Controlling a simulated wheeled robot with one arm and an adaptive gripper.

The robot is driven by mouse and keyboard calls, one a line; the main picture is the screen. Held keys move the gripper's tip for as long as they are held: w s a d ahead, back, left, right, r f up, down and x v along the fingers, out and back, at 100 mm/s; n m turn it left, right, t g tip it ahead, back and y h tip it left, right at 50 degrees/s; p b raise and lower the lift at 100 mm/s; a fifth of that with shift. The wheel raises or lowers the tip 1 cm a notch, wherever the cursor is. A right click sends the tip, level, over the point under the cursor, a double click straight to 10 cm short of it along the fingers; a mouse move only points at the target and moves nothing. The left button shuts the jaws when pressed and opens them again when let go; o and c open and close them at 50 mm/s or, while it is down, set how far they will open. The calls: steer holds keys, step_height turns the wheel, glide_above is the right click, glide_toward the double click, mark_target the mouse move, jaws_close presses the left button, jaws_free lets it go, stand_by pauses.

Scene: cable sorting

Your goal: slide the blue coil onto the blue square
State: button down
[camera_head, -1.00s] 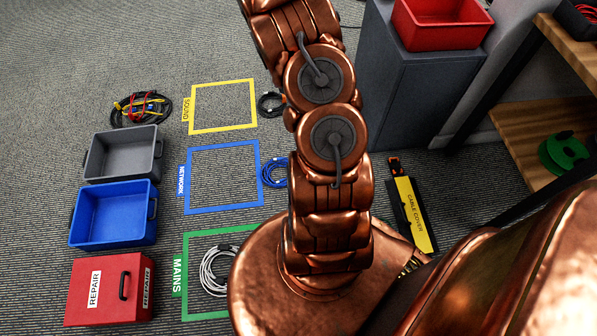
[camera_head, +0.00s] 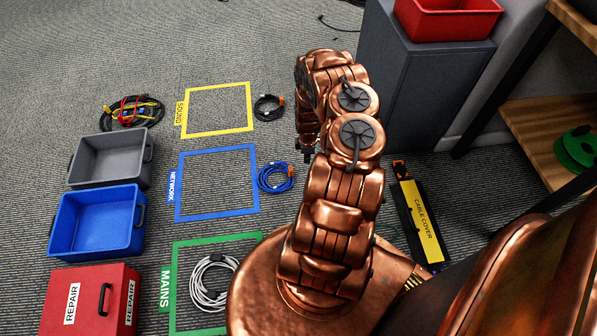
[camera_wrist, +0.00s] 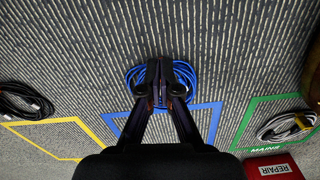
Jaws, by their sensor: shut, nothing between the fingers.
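The blue coil (camera_head: 276,178) lies on the carpet at the right edge of the blue square (camera_head: 215,150), the outline labelled NETWORK. Most of the coil is outside the square, with its left side at or close to the line. My gripper (camera_head: 308,156) points down just right of the coil in the head view. In the wrist view my gripper (camera_wrist: 160,72) is shut and empty, in front of the middle of the blue coil (camera_wrist: 187,75). The fingers hide part of the coil, and I cannot tell whether they touch it.
A yellow square (camera_head: 217,88) with a black coil (camera_head: 268,107) beside it lies above. A green square (camera_head: 169,285) holding a white coil (camera_head: 196,285) lies below. Grey (camera_head: 78,172) and blue (camera_head: 60,225) bins and a red repair box (camera_head: 88,300) stand left. The blue square's inside is clear.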

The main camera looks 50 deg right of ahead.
mark_target(290, 170)
step_height(290, 170, down, 11)
steer(key=b, duration=0.5)
steer(key=shift+a+r+b, duration=0.1)
steer(key=shift+r+b, duration=0.1)
steer(key=shift+b, duration=0.2)
steer(key=shift+w+a+r+b, duration=0.15)
steer(key=shift+w+a+b, duration=0.25)
steer(key=shift+w+a, duration=0.4)
steer(key=shift+w+a+r, duration=0.15)
steer(key=shift+w+a, duration=0.35)
steer(key=shift+w, duration=0.15)
